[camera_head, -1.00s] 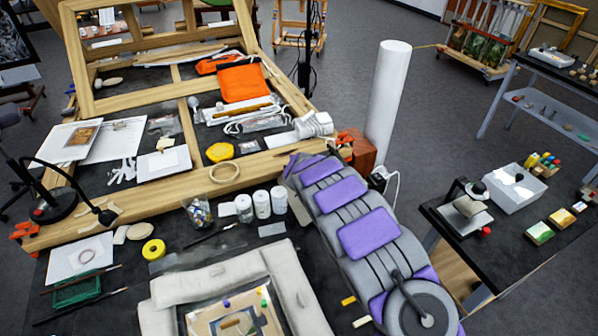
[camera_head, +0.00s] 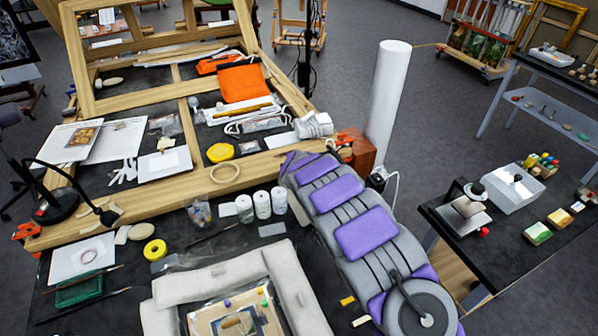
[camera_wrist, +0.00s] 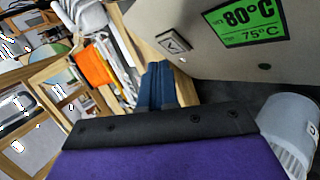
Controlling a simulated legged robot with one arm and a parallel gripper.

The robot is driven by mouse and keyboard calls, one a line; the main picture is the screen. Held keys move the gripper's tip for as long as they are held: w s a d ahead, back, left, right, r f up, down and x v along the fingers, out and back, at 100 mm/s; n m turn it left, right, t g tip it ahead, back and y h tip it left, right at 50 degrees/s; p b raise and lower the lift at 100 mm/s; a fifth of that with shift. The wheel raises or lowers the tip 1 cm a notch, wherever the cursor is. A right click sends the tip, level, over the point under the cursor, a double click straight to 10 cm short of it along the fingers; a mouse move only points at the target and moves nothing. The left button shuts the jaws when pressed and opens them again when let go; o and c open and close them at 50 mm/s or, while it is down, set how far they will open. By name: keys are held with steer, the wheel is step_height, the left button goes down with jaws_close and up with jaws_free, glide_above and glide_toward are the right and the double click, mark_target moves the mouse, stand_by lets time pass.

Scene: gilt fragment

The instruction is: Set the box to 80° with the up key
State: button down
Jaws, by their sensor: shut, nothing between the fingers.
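In the wrist view the box (camera_wrist: 205,62) is a pale grey-beige case at the upper right, cut off by the frame. Its green display (camera_wrist: 249,22) reads 80°C in large digits and 75°C in smaller ones below. A small square key (camera_wrist: 173,43) with a downward chevron-like mark is left of the display. I cannot make out an up key. My gripper (camera_wrist: 160,68) has two blue fingers, shut together and empty, with the tips just below that key; contact cannot be told. In the head view my arm (camera_head: 365,232) reaches toward the bench, with its fingertips not clear.
White jars (camera_head: 262,205) stand near my arm's left side.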

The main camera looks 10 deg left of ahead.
steer(key=r+p, duration=0.1)
steer(key=s+a+r+p, duration=0.1)
steer(key=a+r, duration=0.1)
steer(key=r, duration=0.1)
steer(key=shift+s+p, duration=0.3)
steer(key=shift+p, duration=0.1)
steer(key=d+r+m+h, duration=0.3)
steer(key=d+r, duration=0.3)
steer(key=d, duration=0.6)
steer(key=s+d+r+m+g+h, duration=0.1)
steer(key=s+d+r+m, duration=0.3)
steer(key=d, duration=0.4)
steer(key=s+d+r+m+g+h, duration=0.1)
steer(key=s+d+r+m+h, duration=0.15)
steer(key=s+d, duration=0.35)
steer(key=s+d+r+m+g+h, duration=0.1)
steer(key=s+d+r+m+g, duration=0.25)
steer(key=d, duration=0.55)
steer(key=s+d+r+m, duration=0.3)
steer(key=s+d, duration=0.2)
steer(key=s, duration=0.5)
steer(key=s+a+m+g+y, duration=0.2)
steer(key=s, duration=1.4)
steer(key=s+a+f+m+g+y, duration=0.1)
steer(key=s+m+g+y, duration=0.1)
steer(key=s, duration=1.4)
steer(key=shift+s+a+m+g+y, duration=0.35)
steer(key=shift+s+a+m+g, duration=0.05)
steer(key=shift+m+g, duration=0.35)
